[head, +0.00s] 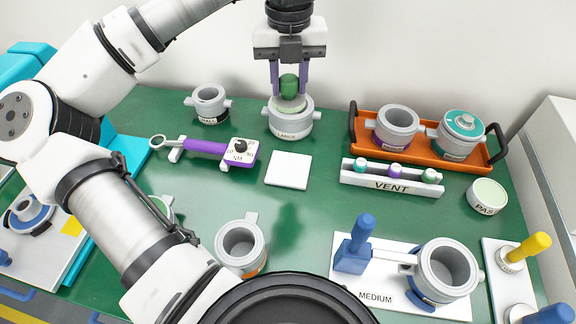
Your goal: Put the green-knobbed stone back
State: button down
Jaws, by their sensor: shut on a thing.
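The green-knobbed stone (291,103) shows as a dark green ball knob on a pale round disc. My gripper (289,88) points straight down and is shut on the green knob, with one purple finger on each side. The stone is at the mouth of a grey two-handled pot (290,128) with a label on its front. The disc's lower part is hidden by the pot's rim, so I cannot tell whether it rests inside or hangs just above.
A white square plate (289,171) lies in front of the pot. A purple-handled wrench (207,147) is left of it. An orange tray (425,135) with two pots is at the right, behind a VENT rack (391,177). Another grey pot (210,104) stands at back left.

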notch_tip(320, 180, down, 16)
jog(key=p, duration=0.3)
notch_tip(320, 180, down, 4)
jog(key=shift+r, duration=0.15)
jog(key=shift+f+b, duration=0.3)
jog(key=shift+b, duration=0.05)
jog(key=c, duration=1)
grip_release()
jog(key=shift+r, duration=0.1)
jog(key=shift+c, duration=0.2)
jog(key=shift+r+p, duration=0.35)
jog(key=shift+p, duration=0.7)
